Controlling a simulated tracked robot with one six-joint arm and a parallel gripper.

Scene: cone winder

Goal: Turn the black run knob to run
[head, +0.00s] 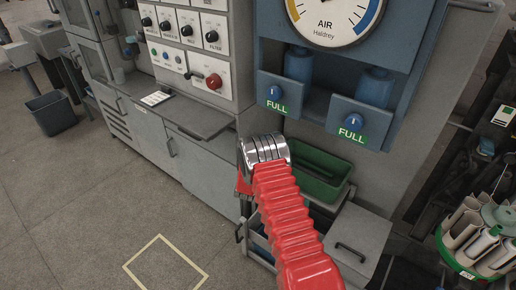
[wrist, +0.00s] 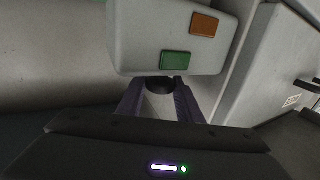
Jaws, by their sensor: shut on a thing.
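In the wrist view, the black knob (wrist: 160,84) shows at the lower edge of a pale grey control box (wrist: 135,50). The two dark jaws of my gripper (wrist: 159,92) stand on either side of it and are shut on it. The box bears a green button (wrist: 175,60) and an orange button (wrist: 204,24) above the knob. The knob's markings and which way it points cannot be seen. In the head view, my red arm reaches forward over a green bin; my jaws and this knob do not show there.
A panel of several black knobs (head: 211,36) with a red knob (head: 213,80) is at the upper left. Blue units marked FULL (head: 351,123) hang under the AIR gauge (head: 323,14). A green bin (head: 318,172) and open drawers lie below.

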